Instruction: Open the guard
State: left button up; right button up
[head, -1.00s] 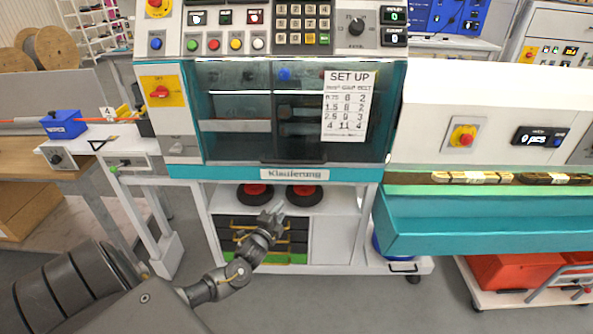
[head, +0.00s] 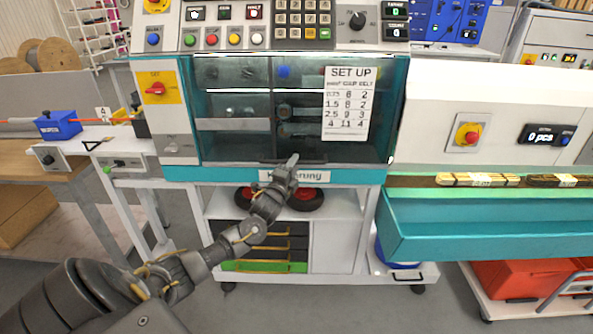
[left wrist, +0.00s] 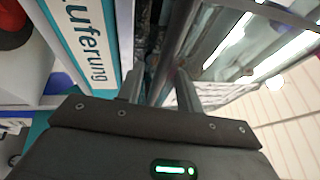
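The guard (head: 232,148) is a clear panel in a teal frame on the front of the machine. It is down, with a dark handle strip (head: 268,161) along its lower edge. My left gripper (head: 293,160) is at that lower edge, in front of the strip and over part of the name label. In the left wrist view its two fingers (left wrist: 161,90) stand apart, at the guard's edge. I cannot tell whether they touch the handle. The guard (left wrist: 205,45) also fills the middle right there. My right gripper is in neither view.
A set-up sheet (head: 346,103) is on the guard's right part. Buttons and a keypad (head: 302,18) are above it. A red knob on a yellow plate (head: 157,88) is to its left. A teal trough (head: 470,225) juts out at the right. Two dark reels sit on the shelf below.

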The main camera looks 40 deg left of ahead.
pick_arm(q)
jog(key=shift+b+x, duration=0.35)
jog(key=shift+x, duration=0.65)
jog(key=shift+r, duration=0.1)
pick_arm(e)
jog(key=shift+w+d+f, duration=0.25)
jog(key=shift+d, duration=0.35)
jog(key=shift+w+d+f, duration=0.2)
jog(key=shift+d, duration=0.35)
